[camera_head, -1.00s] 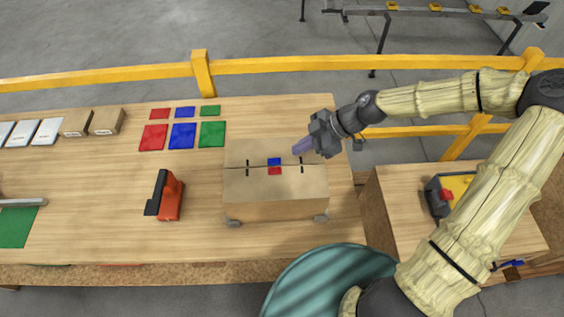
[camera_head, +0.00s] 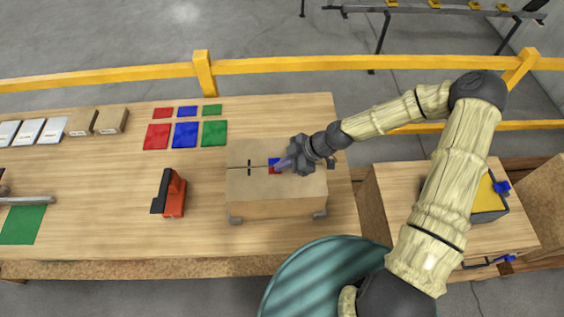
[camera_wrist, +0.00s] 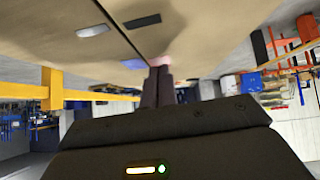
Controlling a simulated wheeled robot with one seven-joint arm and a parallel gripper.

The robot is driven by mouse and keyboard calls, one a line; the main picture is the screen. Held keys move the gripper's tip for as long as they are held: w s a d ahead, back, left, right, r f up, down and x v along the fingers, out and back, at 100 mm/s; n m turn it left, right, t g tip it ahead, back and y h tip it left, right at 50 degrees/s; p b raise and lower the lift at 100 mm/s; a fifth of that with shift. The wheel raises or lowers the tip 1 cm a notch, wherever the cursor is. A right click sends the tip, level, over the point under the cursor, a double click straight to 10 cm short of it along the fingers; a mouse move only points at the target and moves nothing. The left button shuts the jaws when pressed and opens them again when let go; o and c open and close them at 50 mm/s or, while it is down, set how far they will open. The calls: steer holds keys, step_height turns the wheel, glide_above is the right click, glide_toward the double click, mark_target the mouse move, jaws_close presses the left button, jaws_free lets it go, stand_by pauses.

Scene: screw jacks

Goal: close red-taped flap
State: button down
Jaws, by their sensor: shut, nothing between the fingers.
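A cardboard box (camera_head: 278,208) stands on the wooden table, its top flaps lying about flat with a thin seam between them. A blue tape piece (camera_head: 274,161) sits on the far side of the seam and a red tape piece (camera_head: 273,171) on the near flap. My gripper (camera_head: 282,164) is shut and empty, its fingertips over the box top right at the tapes and partly covering them. In the wrist view the fingertips (camera_wrist: 160,72) are at the seam, beside a reddish patch (camera_wrist: 163,60) and a blue patch (camera_wrist: 134,64). I cannot tell whether they touch the cardboard.
An orange-and-black tool (camera_head: 170,193) stands left of the box. Red, blue and green squares (camera_head: 186,134) lie behind it. Small boxes (camera_head: 112,120) stand at the back left. A yellow rail (camera_head: 270,66) runs behind the table. The table between tool and box is clear.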

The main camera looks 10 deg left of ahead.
steer(key=shift+w+f+b, duration=0.1)
steer(key=shift+f+b, duration=0.6)
steer(key=shift+b, duration=0.15)
steer(key=shift+s+d+f+g, duration=0.15)
steer(key=shift+s+d+g, duration=0.05)
steer(key=shift+d+g, duration=0.1)
steer(key=shift+s, duration=0.1)
steer(key=shift+w+a+r, duration=0.25)
steer(key=shift+a+r, duration=0.15)
steer(key=shift+r, duration=0.3)
steer(key=shift+d+r+p, duration=0.1)
steer(key=shift+d+p, duration=0.05)
steer(key=shift+p, duration=0.15)
